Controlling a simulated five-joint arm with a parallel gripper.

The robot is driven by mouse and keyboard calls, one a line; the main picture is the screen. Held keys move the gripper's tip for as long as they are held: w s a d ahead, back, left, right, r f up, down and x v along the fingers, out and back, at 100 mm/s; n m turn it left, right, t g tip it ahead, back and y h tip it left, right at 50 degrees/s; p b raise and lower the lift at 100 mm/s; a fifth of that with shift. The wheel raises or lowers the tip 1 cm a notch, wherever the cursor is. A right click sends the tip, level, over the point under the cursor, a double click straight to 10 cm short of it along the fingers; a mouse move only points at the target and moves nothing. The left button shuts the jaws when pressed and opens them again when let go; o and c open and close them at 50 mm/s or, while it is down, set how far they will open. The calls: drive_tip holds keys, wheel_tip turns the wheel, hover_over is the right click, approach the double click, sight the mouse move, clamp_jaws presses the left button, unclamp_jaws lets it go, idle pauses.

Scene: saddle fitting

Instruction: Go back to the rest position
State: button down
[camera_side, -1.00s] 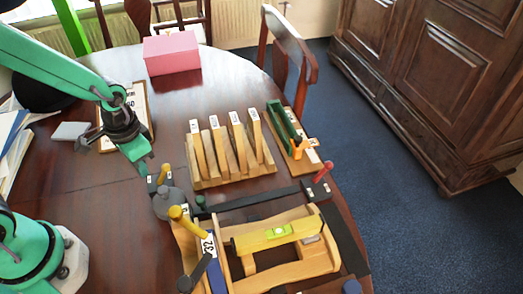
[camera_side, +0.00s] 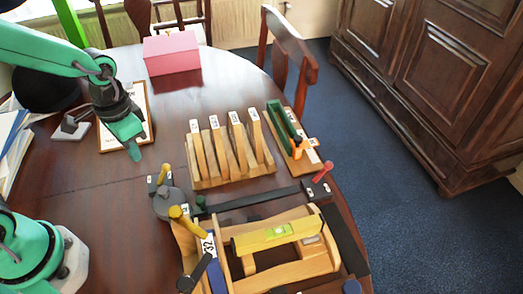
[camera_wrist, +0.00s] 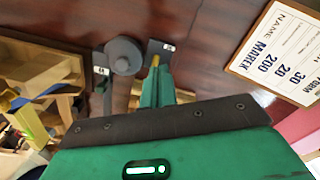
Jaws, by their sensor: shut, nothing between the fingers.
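My gripper (camera_side: 134,150) hangs above the dark wooden table (camera_side: 80,170), in front of the clipboard (camera_side: 143,100). Its green fingers are closed together with nothing between them. They also show pressed together in the wrist view (camera_wrist: 156,90). In the side view the fingertips are up and left of the grey round clamp part (camera_side: 168,203) and the small yellow handle beside it. The grey disc also shows beyond the fingers in the wrist view (camera_wrist: 123,55).
A wooden rack (camera_side: 235,178) with several numbered upright pieces stands right of my gripper. A wooden frame (camera_side: 285,275) with a yellow spirit level (camera_side: 278,235) lies at the front. A pink box (camera_side: 171,54) is at the back. The table's left middle is bare.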

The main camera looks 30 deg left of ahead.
drive_tip(key=shift+r, duration=0.3)
drive_tip(key=s+a+r+n+t, duration=0.1)
drive_tip(key=s+a+r+t, duration=0.1)
drive_tip(key=r, duration=0.4)
drive_tip(key=s+a+r+n+t, duration=0.2)
drive_tip(key=s+a+r+t, duration=0.1)
drive_tip(key=r, duration=0.3)
drive_tip(key=shift+r+t, duration=0.25)
drive_tip(key=shift+t, duration=0.05)
